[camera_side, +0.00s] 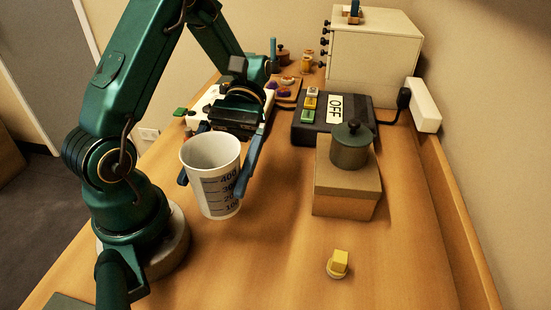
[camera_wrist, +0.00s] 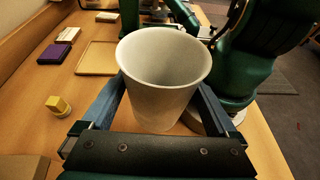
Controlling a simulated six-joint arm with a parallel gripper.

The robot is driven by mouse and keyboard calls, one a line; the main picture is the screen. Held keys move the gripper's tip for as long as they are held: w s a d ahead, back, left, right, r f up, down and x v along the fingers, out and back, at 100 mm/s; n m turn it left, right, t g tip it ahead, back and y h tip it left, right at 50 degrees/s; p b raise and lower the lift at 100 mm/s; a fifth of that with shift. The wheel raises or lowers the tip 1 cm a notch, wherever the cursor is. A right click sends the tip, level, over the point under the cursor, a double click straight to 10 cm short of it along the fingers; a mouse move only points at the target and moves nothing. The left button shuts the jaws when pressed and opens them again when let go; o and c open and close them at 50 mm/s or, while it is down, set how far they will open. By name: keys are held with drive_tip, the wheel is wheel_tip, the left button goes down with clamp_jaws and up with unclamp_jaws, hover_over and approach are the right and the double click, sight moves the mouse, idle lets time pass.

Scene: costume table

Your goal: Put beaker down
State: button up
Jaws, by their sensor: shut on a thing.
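The beaker is over the wooden table (camera_side: 285,255). Whether its base touches the table cannot be told.
A cardboard box (camera_side: 346,190) with a lidded green pot (camera_side: 349,147) stands to the right. A dark device with an OFF label (camera_side: 335,108) and a white drawer cabinet (camera_side: 373,55) are behind. Bare table lies between beaker and knob.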

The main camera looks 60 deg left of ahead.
drive_tip(key=w+d+r+n+t+h, duration=0.1)
drive_tip(key=w+r+n+t+h, duration=0.25)
drive_tip(key=w+n+t, duration=0.2)
drive_tip(key=shift+n+t+h, duration=0.25)
drive_tip(key=shift+s+d+f, duration=0.7)
drive_tip(key=shift+d+f, duration=1.15)
drive_tip(key=shift+s+d+f, duration=0.75)
drive_tip(key=shift+d+f, duration=1.15)
drive_tip(key=shift+s+d+f, duration=0.7)
drive_tip(key=shift+d+f, duration=1.15)
drive_tip(key=o, duration=1)
drive_tip(key=shift+f, duration=0.15)
